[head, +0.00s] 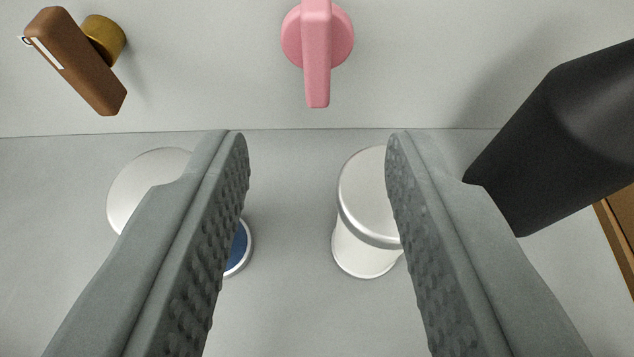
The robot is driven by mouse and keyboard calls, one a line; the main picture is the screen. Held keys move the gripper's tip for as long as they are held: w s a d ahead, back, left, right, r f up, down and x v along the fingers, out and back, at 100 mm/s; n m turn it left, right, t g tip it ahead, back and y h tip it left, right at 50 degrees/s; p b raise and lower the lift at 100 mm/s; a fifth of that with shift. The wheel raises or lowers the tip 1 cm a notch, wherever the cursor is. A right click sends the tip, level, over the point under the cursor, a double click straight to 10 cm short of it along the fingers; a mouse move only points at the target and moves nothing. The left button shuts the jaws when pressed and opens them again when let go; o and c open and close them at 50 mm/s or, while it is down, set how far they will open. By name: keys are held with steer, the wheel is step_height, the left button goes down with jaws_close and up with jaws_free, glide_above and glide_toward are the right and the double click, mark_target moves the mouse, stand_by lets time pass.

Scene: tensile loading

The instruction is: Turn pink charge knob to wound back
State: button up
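The pink charge knob (317,48) is on the pale grey upright panel at the top centre. It has a round base and a bar handle whose free end points down in the picture. My gripper (317,145) is open, with its two grey textured fingers wide apart. The fingertips lie below the knob in the picture, one to each side of its line. Nothing is between the fingers at the tips, and they do not touch the knob.
A brown handle on a mustard base (107,40) is at the upper left. A white-topped cylinder (365,190) and a white disc (145,185) are partly behind my fingers, with a blue-centred round piece (239,247) nearby. A black object (560,140) stands at the right.

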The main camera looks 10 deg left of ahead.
steer(key=v, duration=0.5)
steer(key=shift+s+r, duration=0.1)
stand_by(0.4)
steer(key=s+a+r+m+t+h, duration=0.2)
steer(key=s+a+t, duration=0.2)
steer(key=s, duration=0.5)
steer(key=shift+s+r+h, duration=0.25)
steer(key=shift+r+h, duration=0.1)
steer(key=shift+h, duration=0.05)
stand_by(0.6)
